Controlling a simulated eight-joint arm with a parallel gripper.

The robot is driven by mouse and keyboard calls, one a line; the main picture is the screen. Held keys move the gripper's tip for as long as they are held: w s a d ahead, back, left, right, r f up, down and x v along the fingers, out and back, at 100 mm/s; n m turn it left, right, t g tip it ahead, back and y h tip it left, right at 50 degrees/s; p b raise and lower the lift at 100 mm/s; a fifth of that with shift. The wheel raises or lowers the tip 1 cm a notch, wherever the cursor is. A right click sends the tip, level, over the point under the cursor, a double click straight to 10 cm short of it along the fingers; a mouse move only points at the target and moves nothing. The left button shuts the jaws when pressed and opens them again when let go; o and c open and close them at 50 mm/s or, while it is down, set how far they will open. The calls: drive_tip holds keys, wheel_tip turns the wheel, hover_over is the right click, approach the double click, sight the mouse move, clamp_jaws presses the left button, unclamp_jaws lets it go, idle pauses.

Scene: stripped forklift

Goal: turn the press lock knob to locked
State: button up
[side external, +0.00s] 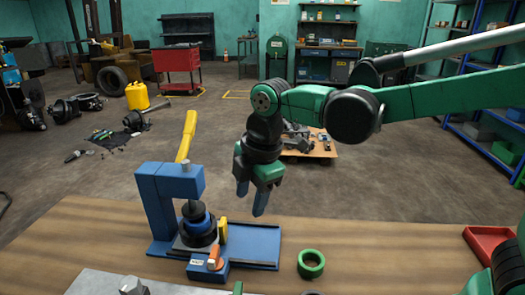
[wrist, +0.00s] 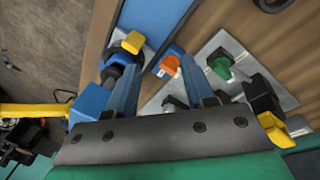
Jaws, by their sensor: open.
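The blue press (side external: 165,190) with a yellow lever (side external: 186,136) stands on a blue base plate on the bench. An orange knob (side external: 214,257) sits on a small blue block at the front of the press, beside a white label too small to read. Its locked or unlocked position cannot be told. My gripper (side external: 250,198) hangs open and empty, fingers down, above and to the right of the press, apart from the knob. In the wrist view the orange knob (wrist: 170,65) shows between the fingertips of my gripper (wrist: 158,70), farther off.
A green ring (side external: 311,264) lies on the wooden bench (side external: 365,240), right of the press. A red tray (side external: 487,242) is at the far right. A grey plate with a green knob (wrist: 221,67) is near the front. The bench between ring and tray is clear.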

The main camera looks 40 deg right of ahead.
sight(214, 253)
drive_tip(key=a+f+n, duration=0.1)
drive_tip(key=a+n, duration=0.1)
drive_tip(key=n, duration=0.1)
drive_tip(key=w+a+f+n+g, duration=0.1)
drive_tip(key=a+n, duration=0.1)
drive_tip(key=n, duration=0.1)
drive_tip(key=a+f+n+g, duration=0.1)
drive_tip(key=a+n, duration=0.1)
drive_tip(key=shift+w+a+f+n+h, duration=0.3)
drive_tip(key=shift+w+f+n+h, duration=0.1)
drive_tip(key=shift+a+f+n, duration=0.15)
drive_tip(key=shift+f+n, duration=0.05)
drive_tip(key=shift+n, duration=0.1)
drive_tip(key=shift+f, duration=2.75)
clamp_jaws()
